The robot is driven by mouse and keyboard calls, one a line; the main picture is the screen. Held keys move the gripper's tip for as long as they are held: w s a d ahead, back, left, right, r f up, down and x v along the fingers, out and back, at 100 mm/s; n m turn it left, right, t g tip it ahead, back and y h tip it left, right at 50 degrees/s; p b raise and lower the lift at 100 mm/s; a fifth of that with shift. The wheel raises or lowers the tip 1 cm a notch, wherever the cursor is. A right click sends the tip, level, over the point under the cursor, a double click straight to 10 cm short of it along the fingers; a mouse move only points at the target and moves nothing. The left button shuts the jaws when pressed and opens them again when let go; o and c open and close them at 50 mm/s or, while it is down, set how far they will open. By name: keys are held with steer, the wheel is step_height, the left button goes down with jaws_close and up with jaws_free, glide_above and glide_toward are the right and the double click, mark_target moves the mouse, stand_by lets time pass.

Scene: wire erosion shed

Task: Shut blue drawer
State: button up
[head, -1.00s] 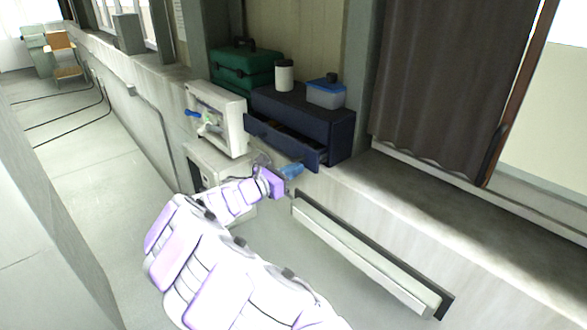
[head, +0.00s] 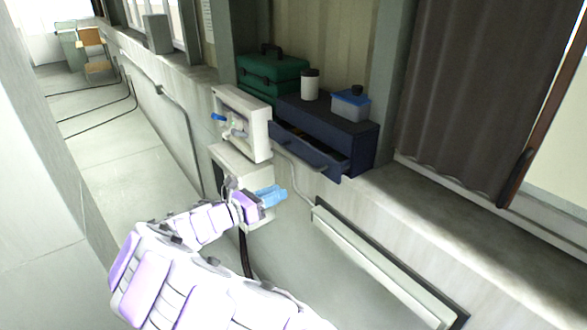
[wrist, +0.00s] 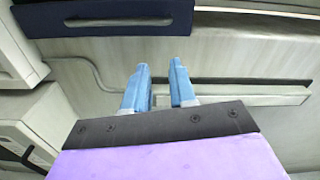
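The dark blue drawer (head: 308,152) is pulled partly out of the blue cabinet (head: 335,128) on the ledge. Its open top shows, with something small and orange-brown inside at its left end. In the wrist view the drawer front (wrist: 110,18) with its long grey handle crosses the top left. My gripper (head: 278,194) is below and to the left of the drawer in the head view, apart from it. In the wrist view the two light blue fingers (wrist: 160,72) stand apart with nothing between them.
A white jar (head: 310,85) and a blue-lidded tub (head: 351,105) stand on the cabinet. A green toolbox (head: 272,75) is behind it. A white wall box with levers (head: 243,124) is left of the drawer. A pale rail (head: 375,262) runs along the wall below.

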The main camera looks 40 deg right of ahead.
steer(key=shift+o, duration=0.7)
steer(key=w+a+r+n+p, duration=0.1)
steer(key=n, duration=0.1)
steer(key=w+a+r+n+p, duration=0.1)
steer(key=n+p, duration=0.1)
steer(key=w+a+r+n+p, duration=0.1)
steer(key=n, duration=0.1)
steer(key=shift+w+a+r+y+p, duration=0.15)
steer(key=shift+w+a+y+p, duration=0.15)
steer(key=shift+y, duration=0.1)
steer(key=n+y+p, duration=0.1)
steer(key=n+p, duration=0.5)
steer(key=n, duration=0.4)
glide_toward(297, 156)
steer(key=d, duration=0.3)
steer(key=d+f, duration=0.1)
steer(key=d, duration=0.2)
steer(key=d+f, duration=0.1)
steer(key=d, duration=0.3)
steer(key=shift+w+f, duration=0.2)
steer(key=shift+d+f, duration=0.1)
steer(key=shift+d, duration=0.1)
steer(key=c, duration=0.4)
steer(key=shift+a, duration=0.15)
jaws_close()
steer(key=shift+a, duration=0.15)
